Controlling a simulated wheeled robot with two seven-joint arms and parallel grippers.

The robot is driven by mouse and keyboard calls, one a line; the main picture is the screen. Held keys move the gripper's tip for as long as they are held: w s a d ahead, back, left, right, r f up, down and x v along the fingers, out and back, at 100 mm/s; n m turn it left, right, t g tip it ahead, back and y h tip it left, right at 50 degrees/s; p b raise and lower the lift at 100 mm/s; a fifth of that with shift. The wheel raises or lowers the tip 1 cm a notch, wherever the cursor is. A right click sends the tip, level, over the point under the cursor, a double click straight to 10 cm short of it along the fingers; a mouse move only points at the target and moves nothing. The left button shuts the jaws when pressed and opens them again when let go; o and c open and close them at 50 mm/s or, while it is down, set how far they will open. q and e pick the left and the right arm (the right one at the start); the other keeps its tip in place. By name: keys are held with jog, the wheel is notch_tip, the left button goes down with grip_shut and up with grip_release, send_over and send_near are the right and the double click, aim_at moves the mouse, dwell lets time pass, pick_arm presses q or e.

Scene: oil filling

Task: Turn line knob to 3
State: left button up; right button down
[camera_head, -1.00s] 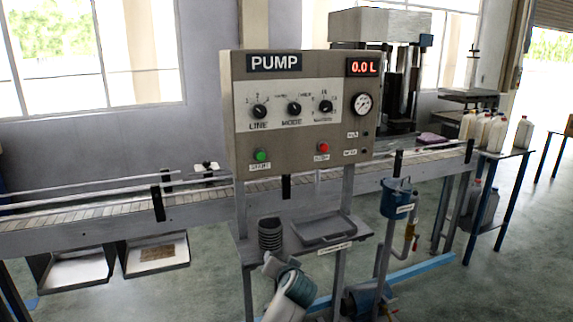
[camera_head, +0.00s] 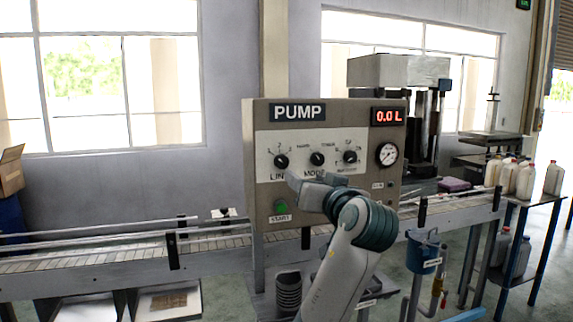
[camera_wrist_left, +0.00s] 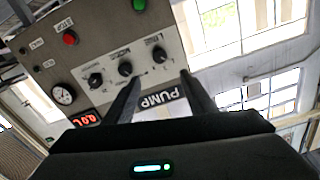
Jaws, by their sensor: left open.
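The grey pump panel (camera_head: 327,205) faces me with three black knobs in a row. The line knob (camera_head: 281,161) is the leftmost; its pointer setting is too small to read. The mode knob (camera_head: 317,159) is beside it. My left gripper (camera_head: 297,181) is in front of the panel, just below these knobs, and covers part of their labels. The left wrist view shows the panel upside down. There my gripper (camera_wrist_left: 160,77) is open and empty, its fingers apart, with the line knob (camera_wrist_left: 159,54) beyond the gap between the tips. My right gripper is out of view.
A green start button (camera_head: 281,207) sits low on the panel. The red stop button (camera_wrist_left: 70,38) shows in the left wrist view. A conveyor (camera_head: 90,255) runs behind the panel.

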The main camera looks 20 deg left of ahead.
pick_arm(q)
jog(key=p, duration=0.7)
send_near(283, 163)
jog(key=x, duration=0.7)
jog(key=shift+w+a+r, duration=0.2)
jog(key=shift+w, duration=0.05)
jog(key=shift+w+a+f, duration=0.15)
jog(key=shift+w+a, duration=0.2)
jog(key=shift+w, duration=0.2)
jog(key=c, duration=1)
